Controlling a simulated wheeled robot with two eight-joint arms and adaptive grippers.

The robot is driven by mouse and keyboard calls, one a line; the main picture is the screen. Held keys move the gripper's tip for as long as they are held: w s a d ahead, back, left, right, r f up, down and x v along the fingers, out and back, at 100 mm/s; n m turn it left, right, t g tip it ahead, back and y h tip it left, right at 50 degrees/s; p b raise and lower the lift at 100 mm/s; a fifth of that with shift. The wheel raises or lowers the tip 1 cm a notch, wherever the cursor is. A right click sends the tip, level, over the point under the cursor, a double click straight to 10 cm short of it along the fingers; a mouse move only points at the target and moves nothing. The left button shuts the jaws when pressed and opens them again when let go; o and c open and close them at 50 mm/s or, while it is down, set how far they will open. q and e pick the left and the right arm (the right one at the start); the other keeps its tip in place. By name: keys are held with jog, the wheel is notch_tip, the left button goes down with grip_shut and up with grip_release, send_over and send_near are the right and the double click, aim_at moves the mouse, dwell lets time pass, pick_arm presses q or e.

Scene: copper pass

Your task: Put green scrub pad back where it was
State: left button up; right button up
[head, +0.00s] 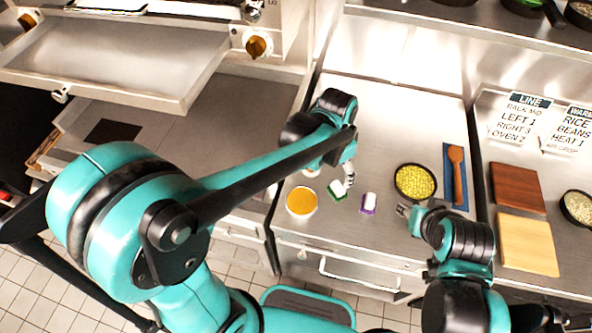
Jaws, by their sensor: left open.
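The green scrub pad (337,190), pale on top with a green edge, lies on the steel counter (380,130). My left gripper (346,183) is open and points down right at the pad, partly covering it. I cannot tell whether the fingers touch it. My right gripper (402,210) is low near the counter's front edge, just left of and below the yellow-filled bowl; its jaw opening is too small to read.
A purple-and-white pad (369,204) lies between the grippers. An orange-filled bowl (301,201) is on the left, a dark bowl of yellow food (415,183) on the right.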

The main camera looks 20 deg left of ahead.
pick_arm(q)
jog(key=s+a+r+n+t, duration=0.3)
jog(key=s+a+n, duration=0.1)
jog(key=a, duration=0.4)
jog(key=s+a+r+n+t+y, duration=0.1)
jog(key=s+a+r+n+t, duration=0.1)
jog(key=s+a+n, duration=0.3)
jog(key=s+a+t, duration=0.1)
jog(key=a, duration=0.2)
jog(key=shift+s+a+r, duration=0.2)
jog(key=shift+s+r, duration=0.2)
